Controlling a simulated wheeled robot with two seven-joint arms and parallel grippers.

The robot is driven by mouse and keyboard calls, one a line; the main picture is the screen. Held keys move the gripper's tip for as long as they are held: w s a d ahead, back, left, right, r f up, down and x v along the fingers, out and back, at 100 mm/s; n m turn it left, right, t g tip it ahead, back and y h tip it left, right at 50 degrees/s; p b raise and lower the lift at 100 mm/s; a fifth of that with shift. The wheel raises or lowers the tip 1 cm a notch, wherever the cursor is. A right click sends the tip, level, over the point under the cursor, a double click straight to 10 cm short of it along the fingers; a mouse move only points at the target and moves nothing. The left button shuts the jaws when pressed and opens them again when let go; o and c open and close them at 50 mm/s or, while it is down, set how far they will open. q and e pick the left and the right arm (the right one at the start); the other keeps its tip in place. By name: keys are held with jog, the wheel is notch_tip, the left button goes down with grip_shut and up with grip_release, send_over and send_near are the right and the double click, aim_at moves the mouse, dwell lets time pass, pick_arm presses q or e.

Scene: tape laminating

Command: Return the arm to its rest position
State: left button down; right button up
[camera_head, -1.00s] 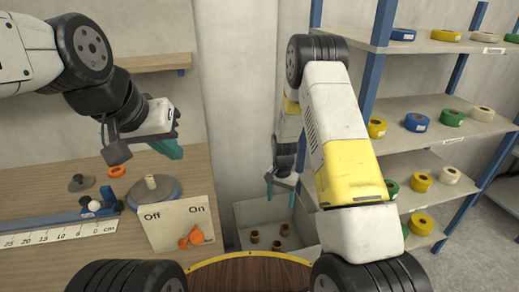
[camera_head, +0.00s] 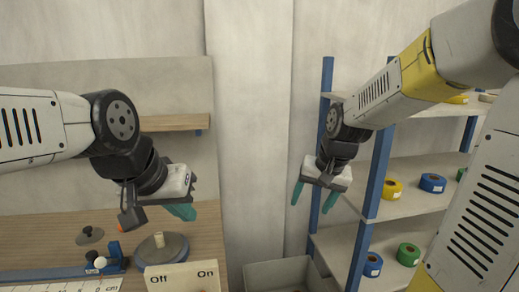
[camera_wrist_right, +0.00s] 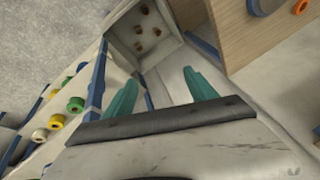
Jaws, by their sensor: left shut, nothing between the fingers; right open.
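My right gripper (camera_head: 313,193) hangs in front of the shelf's left post in the head view, with its two teal fingers apart and nothing between them. The same fingers show in the right wrist view (camera_wrist_right: 160,95), spread and empty. My left gripper (camera_head: 182,211) is over the wooden workbench at the left, its teal fingers together and nothing held. My right arm comes in from the upper right, bent, and covers part of the shelf.
The shelf unit (camera_head: 400,206) with several tape rolls stands at the right. A bin (camera_head: 280,272) sits on the floor, with several brown rolls inside in the wrist view. The workbench (camera_head: 60,235) carries a turntable (camera_head: 158,252), a ruler (camera_head: 80,285) and an Off/On box (camera_head: 182,278).

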jog(key=s+r+n+t, duration=0.1)
jog(key=s+r, duration=0.2)
jog(key=s, duration=0.4)
jog(key=s+r+n+t, duration=0.1)
jog(key=s+r, duration=0.3)
jog(key=s, duration=0.3)
jog(key=shift+s+d+n, duration=0.25)
jog(key=shift+d+n, duration=0.15)
